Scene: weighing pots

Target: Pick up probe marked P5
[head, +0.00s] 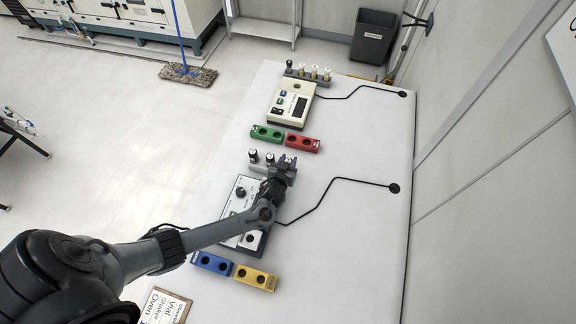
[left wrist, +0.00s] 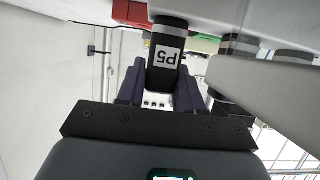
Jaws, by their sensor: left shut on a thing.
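The probe marked P5 (left wrist: 166,58) is a dark cylinder with a white label, which reads upside down in the left wrist view. My left gripper (left wrist: 160,92) has its two purple fingers on either side of it, shut on it. The probe's far end meets a pale grey surface, apparently the rack. In the head view my left gripper (head: 280,172) is at the right end of the grey rack (head: 259,168) and mostly hides P5. Two other dark probes with pale tops, one at the left end (head: 253,155) and one beside it (head: 270,158), stand in the rack. My right gripper is not seen.
A control box (head: 241,194) lies partly under my left arm. Green (head: 266,133), red (head: 302,144), blue (head: 212,264) and yellow (head: 256,278) two-hole blocks sit on the white table. A beige device (head: 291,104) stands farther back. The table's right side is clear except for cables.

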